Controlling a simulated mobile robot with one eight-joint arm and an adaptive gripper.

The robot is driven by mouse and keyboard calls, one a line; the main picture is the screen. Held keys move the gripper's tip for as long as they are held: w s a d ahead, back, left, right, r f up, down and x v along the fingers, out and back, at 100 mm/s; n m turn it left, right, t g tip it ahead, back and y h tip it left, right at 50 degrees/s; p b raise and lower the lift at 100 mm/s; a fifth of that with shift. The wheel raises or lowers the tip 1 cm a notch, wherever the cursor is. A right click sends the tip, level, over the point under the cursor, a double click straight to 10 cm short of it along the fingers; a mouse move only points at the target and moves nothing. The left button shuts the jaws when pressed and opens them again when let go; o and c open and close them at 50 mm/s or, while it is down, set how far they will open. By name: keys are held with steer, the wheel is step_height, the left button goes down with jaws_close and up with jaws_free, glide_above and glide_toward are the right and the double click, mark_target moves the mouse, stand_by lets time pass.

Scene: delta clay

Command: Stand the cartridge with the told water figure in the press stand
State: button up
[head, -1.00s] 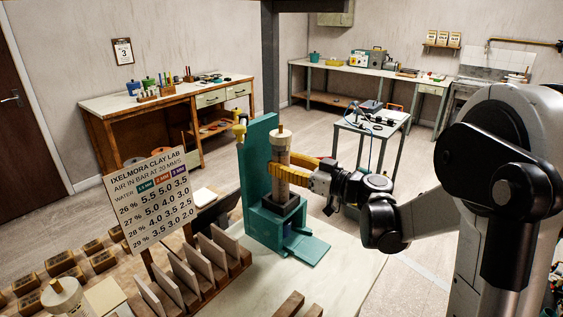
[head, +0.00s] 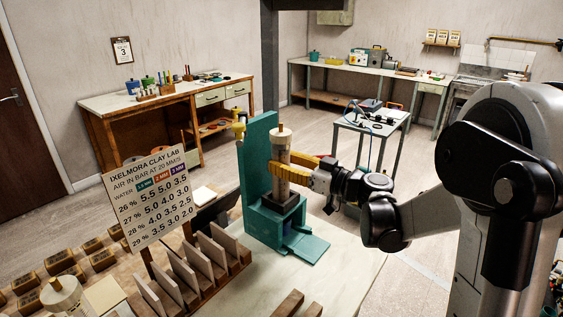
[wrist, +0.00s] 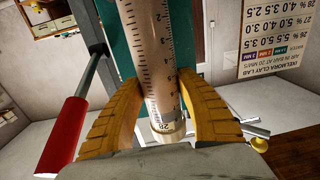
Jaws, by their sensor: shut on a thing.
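The cartridge (head: 281,158) is a pale upright cylinder with a tan knob on top. Its lower end is at the dark collar (head: 284,203) of the teal press stand (head: 258,150); whether it is fully seated I cannot tell. My gripper (head: 279,173), with its ribbed orange fingers, is shut on the cartridge's middle. In the wrist view the cartridge (wrist: 155,60) shows a printed scale and a small label that seems to read 28. The teal upright of the stand (wrist: 118,40) is behind it.
A sign (head: 151,198) lists water figures and air pressures. A wooden rack (head: 200,270) of upright slabs stands left of the stand. Another cartridge (head: 62,297) is at the lower left, near several small clay blocks (head: 60,262). A red-handled lever (wrist: 75,130) is close to my gripper.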

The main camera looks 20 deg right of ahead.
steer(key=o, duration=1.4)
steer(key=shift+o, duration=0.2)
steer(key=shift+f, duration=0.1)
steer(key=v, duration=1.2)
